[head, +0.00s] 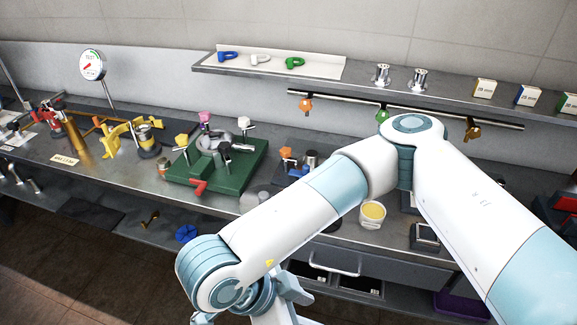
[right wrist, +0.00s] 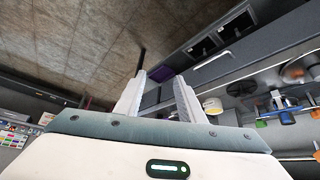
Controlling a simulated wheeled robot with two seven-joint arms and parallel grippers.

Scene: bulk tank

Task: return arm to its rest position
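My right arm (head: 320,190) comes in from the right of the head view, bends at a high elbow, and runs down to the lower middle, in front of the bench. Its wrist joint (head: 215,280) hangs near the bench's front edge. The right gripper is mostly cut off or hidden at the bottom of the head view. In the right wrist view the right gripper (right wrist: 160,92) has its two pale fingers apart, with nothing visible between them. My left arm and gripper are not in view.
A metal bench (head: 100,170) holds a green fixture (head: 185,170), yellow clamps (head: 118,138), a dial gauge (head: 92,65) and a yellow-topped cup (head: 373,212). A shelf (head: 365,85) with coloured shackles runs above. Drawers lie below; dark floor (head: 40,270) is open at left.

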